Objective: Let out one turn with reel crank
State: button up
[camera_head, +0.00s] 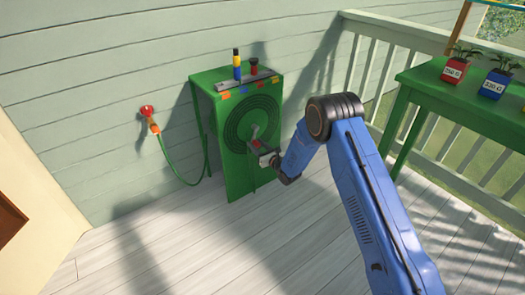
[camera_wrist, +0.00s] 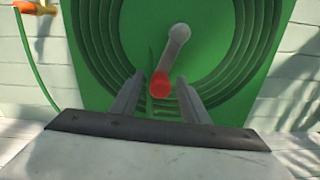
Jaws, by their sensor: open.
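The reel is a green box (camera_head: 238,180) against the wall, with dark hose rings (camera_head: 235,128) on its front face. Its crank has a grey arm (camera_wrist: 173,52) running from the hub (camera_wrist: 180,32) down and slightly left to a red handle (camera_wrist: 160,84). The handle (camera_head: 257,143) also shows small in the head view. My gripper (camera_head: 264,152) is at the front of the reel. In the wrist view my gripper (camera_wrist: 160,78) is open, with one finger on each side of the red handle. I cannot tell whether either finger touches it.
A red tap (camera_head: 147,111) with an orange connector and green hose (camera_head: 175,170) is left of the reel. Upright coloured handles (camera_head: 237,65) stand on top of the reel. A green table (camera_head: 440,85) with potted plants stands at right by the railing. The plank floor in front is clear.

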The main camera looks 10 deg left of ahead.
jog(key=v, duration=1.7)
jog(key=shift+d, duration=0.15)
